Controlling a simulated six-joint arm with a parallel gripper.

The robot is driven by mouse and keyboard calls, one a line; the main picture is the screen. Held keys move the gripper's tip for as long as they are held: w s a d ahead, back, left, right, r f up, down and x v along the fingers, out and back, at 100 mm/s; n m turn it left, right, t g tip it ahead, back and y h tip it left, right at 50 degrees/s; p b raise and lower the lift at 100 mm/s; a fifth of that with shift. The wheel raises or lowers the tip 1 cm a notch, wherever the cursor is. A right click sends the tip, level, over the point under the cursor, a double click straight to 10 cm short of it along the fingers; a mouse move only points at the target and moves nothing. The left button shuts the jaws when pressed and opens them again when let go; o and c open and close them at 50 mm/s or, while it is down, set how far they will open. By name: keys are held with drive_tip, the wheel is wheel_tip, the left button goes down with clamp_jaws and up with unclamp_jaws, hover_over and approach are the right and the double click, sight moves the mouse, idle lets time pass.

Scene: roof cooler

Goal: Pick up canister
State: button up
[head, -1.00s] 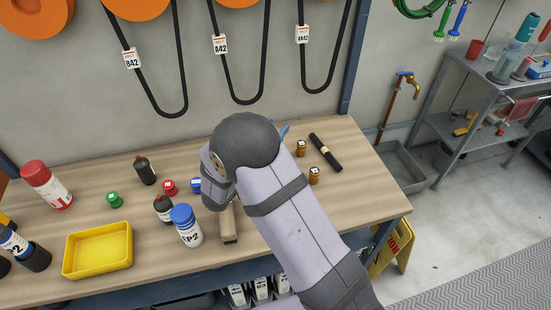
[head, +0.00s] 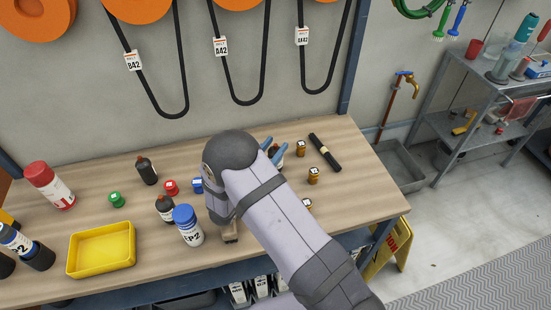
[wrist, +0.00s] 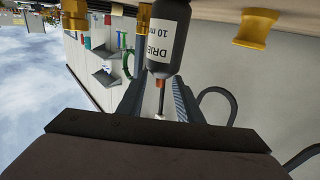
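My gripper (wrist: 160,80) is open in the wrist view, with one finger on each side of the thin spout of a dark bottle (wrist: 168,42). The bottle has a brown neck and a white label that starts with "DRIE"; its body is at and beyond the fingertips. I cannot tell whether the fingers touch it. In the head view my blue fingers (head: 272,149) reach to the same bottle, mostly hidden by my arm. A red canister with a white label (head: 50,186) stands at the bench's left. A blue-capped white canister (head: 188,226) stands near the front.
Two dark bottles (head: 146,170) (head: 165,208), small green (head: 117,199), red and blue jars and a yellow tray (head: 101,250) occupy the left side.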

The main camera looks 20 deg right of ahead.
drive_tip(key=shift+p+x, duration=0.8)
drive_tip(key=shift+x, duration=1.65)
clamp_jaws()
drive_tip(key=shift+r, duration=0.1)
